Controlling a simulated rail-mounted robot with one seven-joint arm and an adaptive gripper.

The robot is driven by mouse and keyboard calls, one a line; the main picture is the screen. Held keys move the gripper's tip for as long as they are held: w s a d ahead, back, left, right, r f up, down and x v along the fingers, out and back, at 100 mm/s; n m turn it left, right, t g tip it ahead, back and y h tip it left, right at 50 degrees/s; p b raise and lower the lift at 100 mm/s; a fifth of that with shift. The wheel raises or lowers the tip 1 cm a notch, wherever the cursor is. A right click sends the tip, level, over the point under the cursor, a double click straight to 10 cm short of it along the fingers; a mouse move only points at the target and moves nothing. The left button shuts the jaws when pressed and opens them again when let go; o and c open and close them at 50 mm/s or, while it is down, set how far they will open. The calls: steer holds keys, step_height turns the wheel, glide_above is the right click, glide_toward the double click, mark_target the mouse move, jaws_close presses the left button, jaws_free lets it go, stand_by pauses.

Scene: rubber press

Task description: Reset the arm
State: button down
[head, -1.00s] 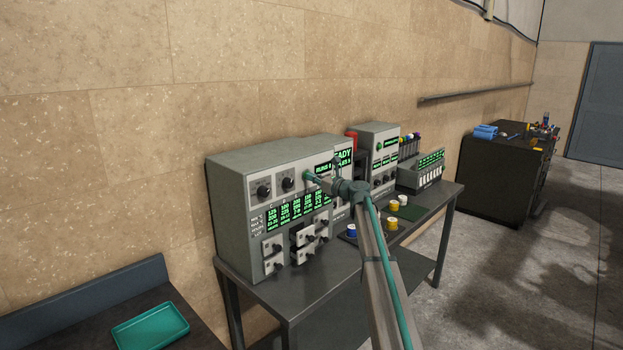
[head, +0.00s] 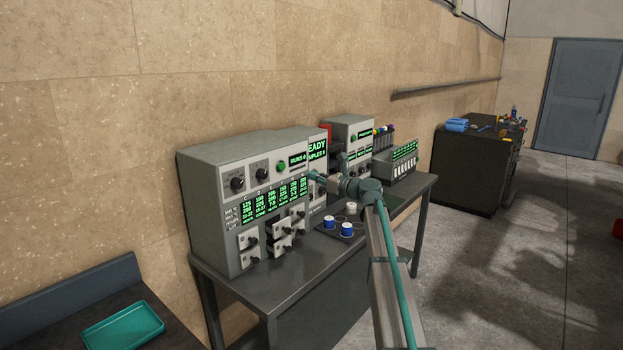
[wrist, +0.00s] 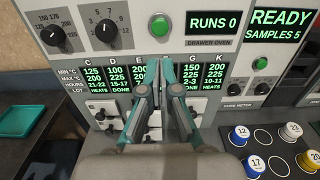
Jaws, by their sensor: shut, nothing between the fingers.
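My gripper (wrist: 167,75) shows in the wrist view with its teal-tipped fingers together and nothing between them. It is in front of the grey drawer oven (wrist: 213,45), over the lower display and below the round green button (wrist: 161,24). In the head view my arm (head: 385,260) reaches in from the lower right toward the drawer oven (head: 195,200). My gripper's tips are hard to make out there, near the oven's right part.
A dark table (head: 285,295) bears the oven, a READY machine (head: 317,165) and blue-ringed cups (head: 347,229). A teal tray (head: 123,326) lies on a bench at lower left. A dark cabinet (head: 465,180) stands farther right, with open floor before it.

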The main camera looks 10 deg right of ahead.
steer(key=s+a+f+n+g+h, duration=0.1)
steer(key=s+f+n+g+h, duration=0.15)
steer(key=s+f+n, duration=0.8)
steer(key=s+a+f+n+g+h, duration=0.1)
steer(key=s+a+f+g, duration=0.15)
steer(key=f, duration=1.45)
steer(key=s+a+f+n+g+h, duration=0.15)
steer(key=s+f+n+g, duration=0.4)
steer(key=f, duration=0.75)
steer(key=s+f+n+g+h, duration=0.25)
steer(key=s+f+n, duration=0.35)
steer(key=s+f, duration=1.2)
steer(key=s+f+n+g+h, duration=0.1)
steer(key=s+f, duration=0.3)
steer(key=s, duration=1)
steer(key=s+a+f+n+g+h, duration=0.1)
steer(key=s+f+n+g, duration=0.1)
steer(key=s, duration=1.2)
steer(key=s+a+f+n+g+h, duration=0.1)
steer(key=s+f+g, duration=0.4)
steer(key=s, duration=0.9)
steer(key=shift+s+f+n, duration=0.15)
steer(key=shift+f+n, duration=0.2)
steer(key=shift+n, duration=0.35)
steer(key=shift+a+h, duration=0.1)
steer(key=shift+h, duration=0.15)
